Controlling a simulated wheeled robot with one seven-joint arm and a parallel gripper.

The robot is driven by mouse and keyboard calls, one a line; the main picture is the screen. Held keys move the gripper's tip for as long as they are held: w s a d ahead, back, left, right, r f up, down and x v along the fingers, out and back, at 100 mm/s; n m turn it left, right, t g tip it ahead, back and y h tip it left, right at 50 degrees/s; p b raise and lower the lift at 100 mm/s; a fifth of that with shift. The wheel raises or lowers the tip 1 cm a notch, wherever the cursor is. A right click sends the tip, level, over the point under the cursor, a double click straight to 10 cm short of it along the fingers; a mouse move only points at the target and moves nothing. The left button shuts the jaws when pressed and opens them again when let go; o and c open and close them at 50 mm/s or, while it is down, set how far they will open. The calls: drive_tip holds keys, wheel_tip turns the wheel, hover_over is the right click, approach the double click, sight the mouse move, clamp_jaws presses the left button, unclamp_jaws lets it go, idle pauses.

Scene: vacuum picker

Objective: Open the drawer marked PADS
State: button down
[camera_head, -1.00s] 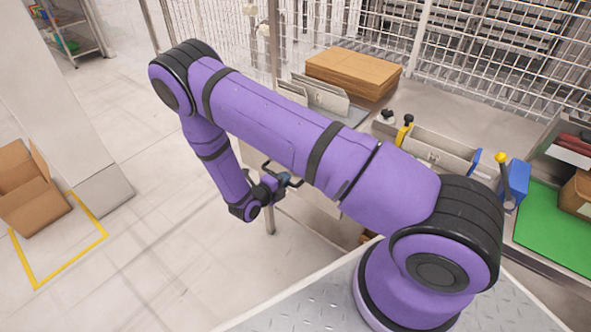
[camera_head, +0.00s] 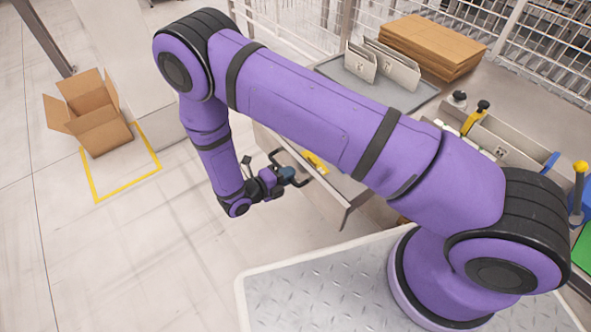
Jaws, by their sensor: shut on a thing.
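A drawer (camera_head: 327,188) under the workbench stands pulled out, partly behind my purple arm. Its pale front panel faces the open floor, and its inside shows from above. A yellow thing (camera_head: 315,162) lies in it. My gripper (camera_head: 295,175) is at the drawer's front, shut on what appears to be its handle; the fingertips and handle are small and dark here. No PADS label is readable, so I cannot tell the drawer's marking from this view.
An open carton (camera_head: 93,115) stands on the floor at left, by a yellow outline. The floor left of my gripper is clear.

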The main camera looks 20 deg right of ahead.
drive_tip(key=shift+a, duration=0.15)
drive_tip(key=c, duration=1.1)
unclamp_jaws()
drive_tip(key=shift+c, duration=0.2)
drive_tip(key=v, duration=1)
drive_tip(key=shift+s+a, duration=0.25)
drive_tip(key=shift+a, duration=0.1)
drive_tip(key=shift+r, duration=0.1)
